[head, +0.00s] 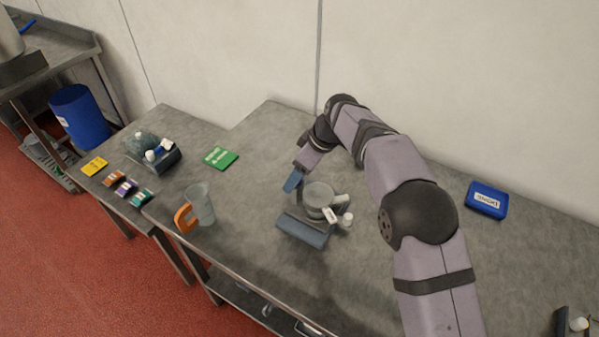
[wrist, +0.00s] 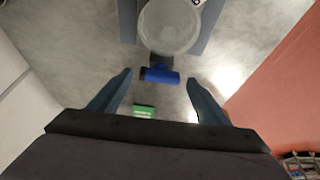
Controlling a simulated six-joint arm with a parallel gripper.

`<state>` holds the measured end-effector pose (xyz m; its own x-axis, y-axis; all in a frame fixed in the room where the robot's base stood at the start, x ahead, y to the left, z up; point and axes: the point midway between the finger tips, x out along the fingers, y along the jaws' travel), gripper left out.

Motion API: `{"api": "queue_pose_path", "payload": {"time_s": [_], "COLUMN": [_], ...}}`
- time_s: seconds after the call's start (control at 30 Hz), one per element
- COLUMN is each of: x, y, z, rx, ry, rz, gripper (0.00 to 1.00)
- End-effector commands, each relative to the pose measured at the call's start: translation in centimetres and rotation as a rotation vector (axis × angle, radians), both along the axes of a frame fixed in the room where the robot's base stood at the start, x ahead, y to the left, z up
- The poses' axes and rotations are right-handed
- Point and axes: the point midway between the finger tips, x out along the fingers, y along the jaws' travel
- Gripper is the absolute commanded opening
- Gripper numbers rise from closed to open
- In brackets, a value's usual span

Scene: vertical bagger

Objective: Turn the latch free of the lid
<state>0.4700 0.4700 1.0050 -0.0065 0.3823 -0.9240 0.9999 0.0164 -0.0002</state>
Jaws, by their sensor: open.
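In the head view, a round clear lid (head: 319,194) sits on a small grey-blue machine (head: 303,229) on the steel bench. The round lid also shows at the top of the wrist view (wrist: 169,27). A blue bar with a dark mount, which looks like the latch (wrist: 161,75), sits at the lid's near edge in the wrist view. My gripper (wrist: 159,77) is open, with one finger on either side of the blue bar and gaps showing. Whether the fingers are at its height I cannot tell. In the head view my gripper (head: 293,182) is left of the lid; the latch cannot be made out there.
A clear jug (head: 201,204) with an orange handle stands left of the machine. A green card (head: 220,157) lies behind it. A blue tray (head: 487,200) lies at right. Bench between is clear.

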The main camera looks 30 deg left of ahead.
Motion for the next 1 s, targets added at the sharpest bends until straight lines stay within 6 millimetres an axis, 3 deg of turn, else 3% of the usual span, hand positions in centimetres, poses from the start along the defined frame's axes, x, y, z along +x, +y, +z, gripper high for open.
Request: {"api": "queue_pose_path", "payload": {"time_s": [0.5,1.0], "x": [0.1,0.1], "y": [-2.3,-2.7], "z": [5.6,6.5], "rx": [0.003,0.001], "ry": [-0.004,-0.002], "rz": [-0.001,0.000], "gripper": [0.70,0.70]}}
